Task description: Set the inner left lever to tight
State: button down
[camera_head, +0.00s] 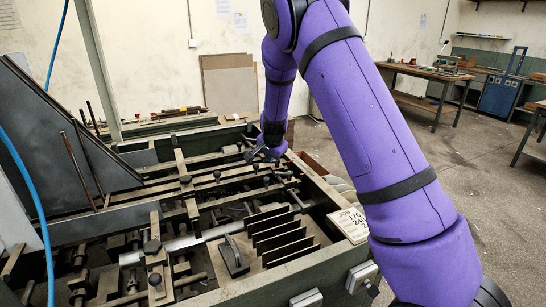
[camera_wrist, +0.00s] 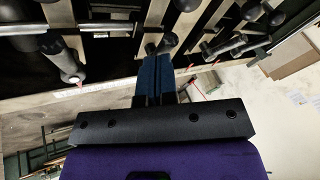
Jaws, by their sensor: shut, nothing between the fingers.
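My gripper (camera_head: 262,154) is over the far end of the feeder, low among its bars and levers. In the wrist view my gripper's two dark blue fingers (camera_wrist: 153,68) are together with nothing held. A lever with a thick grey round handle (camera_wrist: 66,66) stands left of the fingers, apart from them, near a pale strip with a red mark. Another lever with a dark knob (camera_wrist: 166,42) is just beyond the fingertips; I cannot tell whether they touch. A third lever end (camera_wrist: 207,49) shows to the right. Which one is the inner left lever, and its setting, I cannot tell.
The feeder's green frame (camera_head: 262,292) surrounds many rods, bars and clamps. A slanted grey plate (camera_head: 60,140) rises at the left. A label card (camera_head: 350,224) lies on the right rim. Workbenches (camera_head: 425,78) stand at the back right, with open floor before them.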

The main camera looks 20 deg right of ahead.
jog(key=shift+w+a, duration=0.35)
jog(key=shift+w, duration=0.15)
dwell(0.3)
jog(key=shift+d, duration=0.1)
